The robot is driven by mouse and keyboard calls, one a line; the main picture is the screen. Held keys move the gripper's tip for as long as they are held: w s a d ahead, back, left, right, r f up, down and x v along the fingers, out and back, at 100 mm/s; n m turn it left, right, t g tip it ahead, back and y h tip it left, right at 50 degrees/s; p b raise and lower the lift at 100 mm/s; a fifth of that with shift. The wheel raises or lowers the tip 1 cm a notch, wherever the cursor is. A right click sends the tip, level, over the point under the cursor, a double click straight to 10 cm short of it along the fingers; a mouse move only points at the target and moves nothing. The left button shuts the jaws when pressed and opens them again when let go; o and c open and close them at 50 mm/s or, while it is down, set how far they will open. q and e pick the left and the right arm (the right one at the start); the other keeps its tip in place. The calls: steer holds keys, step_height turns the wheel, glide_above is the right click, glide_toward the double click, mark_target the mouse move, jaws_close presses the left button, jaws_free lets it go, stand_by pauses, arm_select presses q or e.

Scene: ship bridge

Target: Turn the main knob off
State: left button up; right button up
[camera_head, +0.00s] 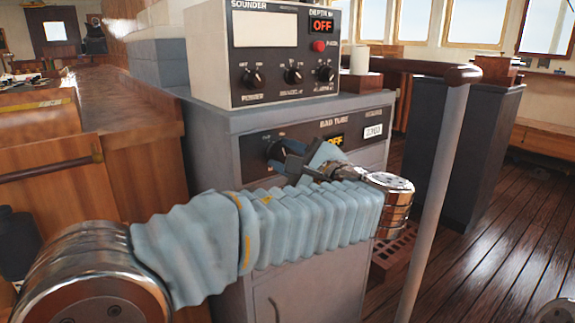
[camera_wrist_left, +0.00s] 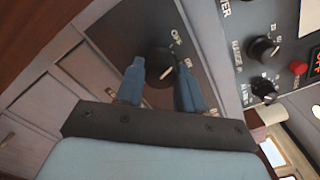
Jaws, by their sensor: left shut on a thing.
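The main knob (camera_head: 276,150) is a black round knob on the dark lower panel (camera_head: 360,153) of the grey cabinet, partly hidden by my gripper in the head view. In the left wrist view the knob (camera_wrist_left: 159,66) sits between two blue fingertips, with an "OFF" label beside it. My left gripper (camera_head: 290,154) is shut on the knob; it also shows in the left wrist view (camera_wrist_left: 161,82). A lit display (camera_head: 335,140) on the same panel reads "OFF", partly covered by my wrist. My right gripper is out of view.
A sounder box (camera_head: 265,55) with several knobs and a red button (camera_head: 319,46) stands above the panel. A grey post and handrail (camera_head: 436,170) stand to the right of my arm. A wooden counter (camera_head: 120,110) is at the left.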

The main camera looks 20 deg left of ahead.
arm_select(q)
steer(key=shift+f+n+b, duration=0.1)
steer(key=shift+n+b, duration=0.4)
steer(key=shift+n, duration=0.6)
steer(key=o, duration=1)
steer(key=shift+o, duration=0.2)
steer(key=v, duration=1.3)
steer(key=shift+s+d, duration=0.25)
steer(key=shift+d, duration=0.05)
